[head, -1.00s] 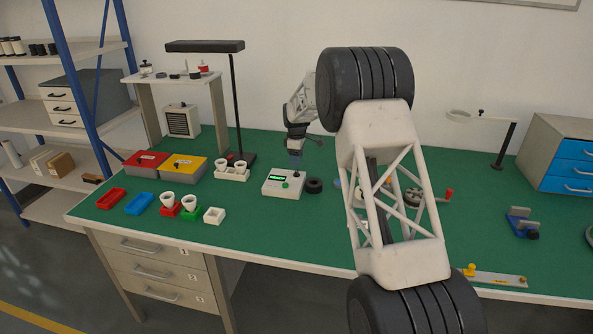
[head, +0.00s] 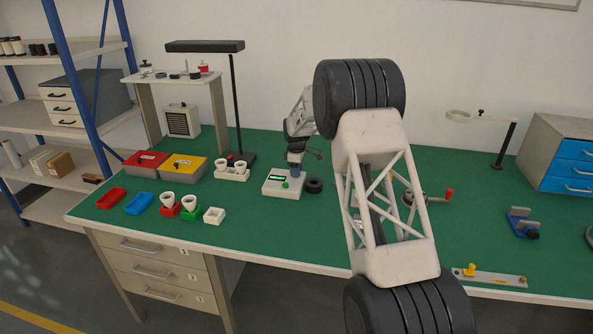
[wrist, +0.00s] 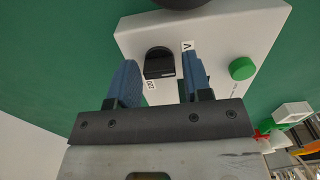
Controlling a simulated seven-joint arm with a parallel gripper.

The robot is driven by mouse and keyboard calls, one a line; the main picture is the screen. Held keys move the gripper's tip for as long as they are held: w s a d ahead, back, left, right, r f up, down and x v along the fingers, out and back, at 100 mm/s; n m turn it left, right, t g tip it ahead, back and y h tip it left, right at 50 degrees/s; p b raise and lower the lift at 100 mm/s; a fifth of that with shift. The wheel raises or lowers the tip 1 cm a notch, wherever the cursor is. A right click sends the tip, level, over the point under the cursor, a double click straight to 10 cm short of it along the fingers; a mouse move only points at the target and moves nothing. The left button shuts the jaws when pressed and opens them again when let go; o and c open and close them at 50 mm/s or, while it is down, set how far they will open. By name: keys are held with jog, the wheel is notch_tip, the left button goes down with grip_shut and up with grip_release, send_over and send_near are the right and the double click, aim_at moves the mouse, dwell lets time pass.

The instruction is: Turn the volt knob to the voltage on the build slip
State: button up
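The white box (head: 270,188) with a lit green display (head: 278,178) stands on the green bench in the head view. In the wrist view the box (wrist: 215,35) carries a black knob (wrist: 159,62), with a "V" label (wrist: 187,45) beside it and another small label, not clearly legible. My gripper (head: 296,173) is low at the box's right side. In the wrist view my gripper (wrist: 160,82) is open, one blue finger on each side of the knob, with gaps visible. Knob contact is not seen. The display's digits are too small to read. I cannot make out a build slip.
A green button (wrist: 242,68) is on the box near the right finger. A black round part (head: 314,186) stands just right of the box. A lamp post (head: 235,110) and white cups are to the left. The bench in front of the box is clear.

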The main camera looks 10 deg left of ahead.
jog(key=c, duration=0.6)
jog(key=shift+m, duration=0.4)
jog(key=m, duration=1)
jog(key=shift+m, duration=0.3)
jog(key=m, duration=1.2)
jog(key=shift+m, duration=0.3)
